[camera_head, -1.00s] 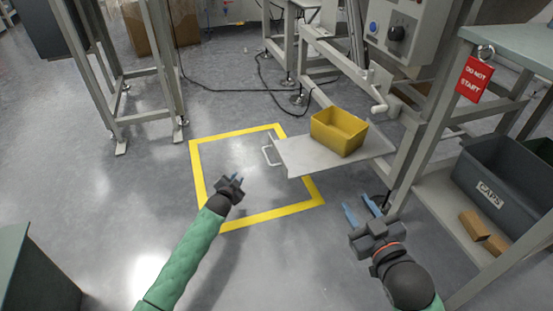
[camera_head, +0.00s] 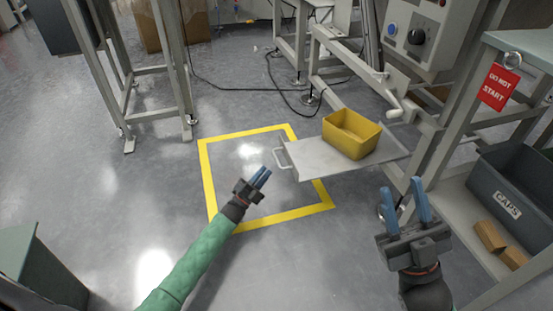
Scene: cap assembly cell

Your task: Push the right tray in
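The tray (camera_head: 316,160) is a flat grey plate that sticks out from the machine frame, with a light handle (camera_head: 281,158) at its left end. A yellow bin (camera_head: 352,134) stands on the tray. My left gripper (camera_head: 261,177) is just below and left of the handle in the picture, apart from it. Its blue fingers lie close together with nothing seen between them. My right gripper (camera_head: 405,200) is below the tray's right end, its blue fingers apart and empty.
A shelf unit on the right carries a grey CAPS bin (camera_head: 514,192) and brown blocks (camera_head: 490,236). A red DO NOT START sign (camera_head: 498,88) hangs above.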

